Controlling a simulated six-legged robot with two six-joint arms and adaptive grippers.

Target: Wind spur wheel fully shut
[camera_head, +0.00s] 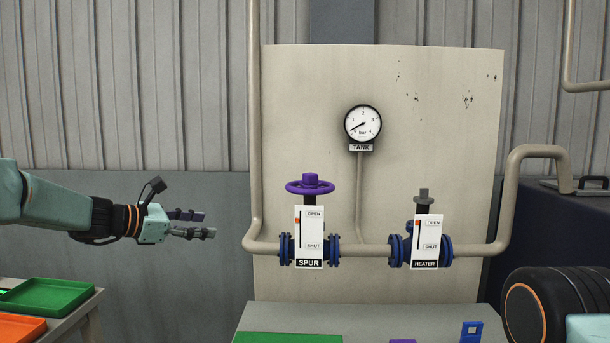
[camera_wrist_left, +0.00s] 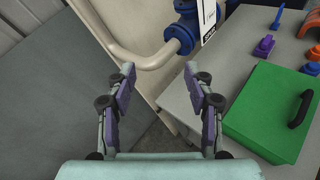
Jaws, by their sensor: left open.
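The purple spur wheel (camera_head: 310,187) sits flat on top of the spur valve. The spur plate (camera_head: 309,238) below it has an OPEN to SHUT scale, with its red marker near OPEN. My left gripper (camera_head: 203,224) is open and empty, left of the wheel and a little lower, clear of it. In the left wrist view my left gripper (camera_wrist_left: 160,85) shows its two fingers apart with nothing between them. Part of the spur valve's blue flange (camera_wrist_left: 182,38) shows beyond them; the wheel is not in that view. My right gripper is not in view.
The tank gauge (camera_head: 363,124) is higher up. A grey bench (camera_wrist_left: 228,40) in front holds a green box (camera_wrist_left: 265,105) and small parts. Pipe (camera_head: 253,140) runs left of the spur valve.

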